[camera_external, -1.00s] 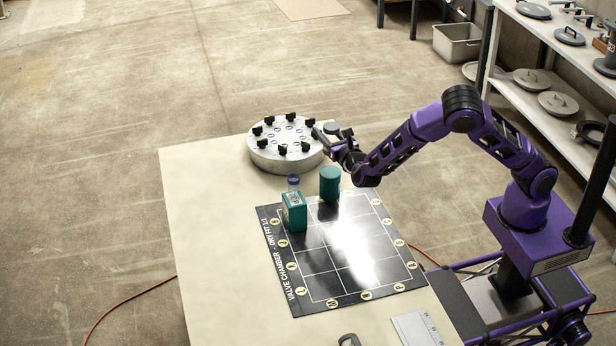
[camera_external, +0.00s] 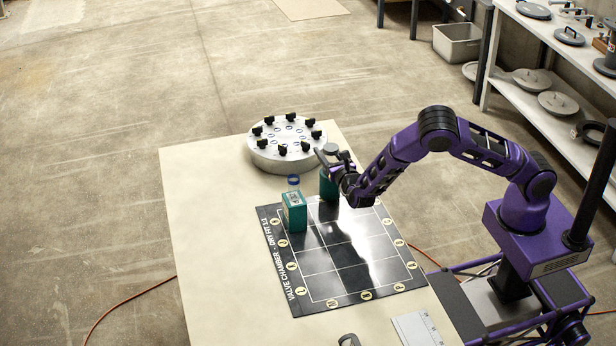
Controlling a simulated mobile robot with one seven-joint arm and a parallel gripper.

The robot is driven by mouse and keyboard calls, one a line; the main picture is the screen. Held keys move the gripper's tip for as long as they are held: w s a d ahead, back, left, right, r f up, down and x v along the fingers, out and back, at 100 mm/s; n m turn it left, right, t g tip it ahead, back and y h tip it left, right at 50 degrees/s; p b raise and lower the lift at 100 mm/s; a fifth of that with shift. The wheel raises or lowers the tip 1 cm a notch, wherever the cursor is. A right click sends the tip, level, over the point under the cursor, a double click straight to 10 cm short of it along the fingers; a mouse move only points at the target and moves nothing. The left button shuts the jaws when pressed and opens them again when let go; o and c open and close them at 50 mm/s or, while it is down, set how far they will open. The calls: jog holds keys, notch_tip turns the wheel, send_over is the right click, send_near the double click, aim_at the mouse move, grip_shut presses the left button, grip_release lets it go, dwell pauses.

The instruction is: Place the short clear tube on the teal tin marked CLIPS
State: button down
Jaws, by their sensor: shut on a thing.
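A short clear tube with a blue band (camera_external: 293,182) shows just behind a teal box-shaped tin (camera_external: 294,213). The tin has a pale label on top, too small to read; the tube's lower end is hidden. A teal cylinder (camera_external: 326,189) stands upright to the right of the tin, at the far edge of the dark mat. My gripper (camera_external: 330,168) is at the cylinder's top and covers part of it. It appears shut on the cylinder; the fingertips are hard to make out. No marking reads as CLIPS from here.
A round grey flange with black knobs (camera_external: 285,146) stands close behind my gripper. The gridded dark mat (camera_external: 320,259) is bare in front of the tins. A grey plate (camera_external: 416,330) and a dark small part (camera_external: 349,340) lie at the table's near edge.

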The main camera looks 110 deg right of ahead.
jog(key=shift+f, duration=0.2)
jog(key=shift+c, duration=1.8)
grip_release()
jog(key=shift+r, duration=0.1)
jog(key=shift+r, duration=0.1)
jog(key=shift+a, duration=0.2)
jog(key=s+a, duration=0.1)
jog(key=a, duration=1)
jog(key=shift+s+a, duration=0.3)
